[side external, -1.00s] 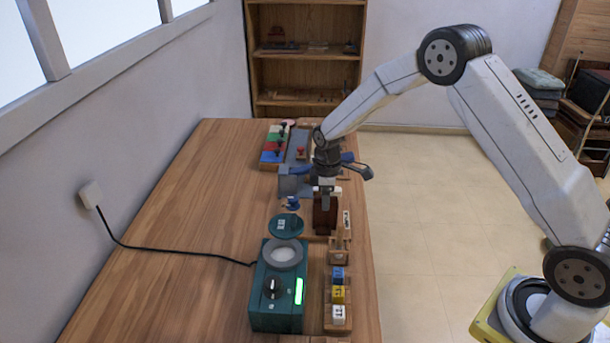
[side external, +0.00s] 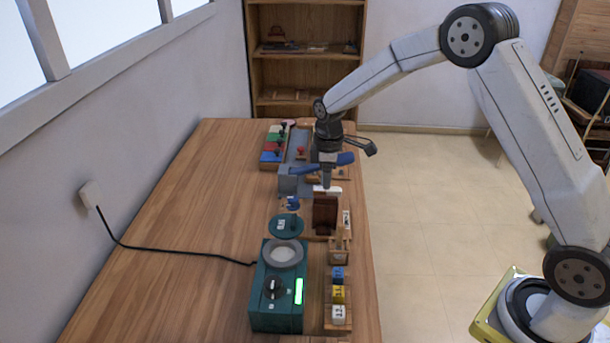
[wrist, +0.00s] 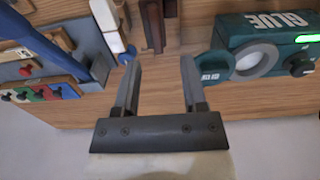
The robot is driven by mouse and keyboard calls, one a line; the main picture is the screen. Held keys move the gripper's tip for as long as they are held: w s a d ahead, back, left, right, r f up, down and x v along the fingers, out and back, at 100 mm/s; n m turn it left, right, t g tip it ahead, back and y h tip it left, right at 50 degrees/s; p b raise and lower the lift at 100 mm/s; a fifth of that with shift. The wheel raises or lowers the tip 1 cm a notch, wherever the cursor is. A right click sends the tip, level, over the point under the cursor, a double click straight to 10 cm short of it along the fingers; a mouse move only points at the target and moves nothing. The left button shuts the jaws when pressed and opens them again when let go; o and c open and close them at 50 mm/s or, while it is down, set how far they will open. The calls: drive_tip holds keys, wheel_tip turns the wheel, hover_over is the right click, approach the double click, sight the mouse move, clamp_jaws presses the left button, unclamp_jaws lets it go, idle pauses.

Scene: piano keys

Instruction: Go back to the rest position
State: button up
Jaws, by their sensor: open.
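My gripper (side external: 328,184) hangs pointing down above the wooden workbench (side external: 190,220), just behind and above a dark brown upright block (side external: 325,215). In the wrist view my gripper (wrist: 158,72) has its two fingers spread wide apart with nothing between them. A white key-like piece (wrist: 105,27) lies beyond the left finger in that view. The dark brown block (wrist: 152,25) shows beyond the gap between the fingers. My wrist is above a grey fixture with a blue bar (side external: 343,159), partly hidden by the gripper.
A green glue device (side external: 270,315) with a round pot stands at the near end, a green disc (side external: 285,226) behind it. A rack of numbered blocks (side external: 338,296) stands to its right. Red, green and blue blocks (side external: 270,157) sit at the far end.

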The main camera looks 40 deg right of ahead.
drive_tip(key=shift+r, duration=0.65)
drive_tip(key=s+a+r+m+t, duration=0.1)
drive_tip(key=s+m, duration=0.3)
drive_tip(key=s, duration=0.7)
drive_tip(key=s+a+r+m+t, duration=0.1)
drive_tip(key=s+m, duration=0.4)
drive_tip(key=s, duration=0.6)
drive_tip(key=shift+s+a+t, duration=0.2)
drive_tip(key=shift+a+t, duration=0.1)
drive_tip(key=shift+a, duration=0.55)
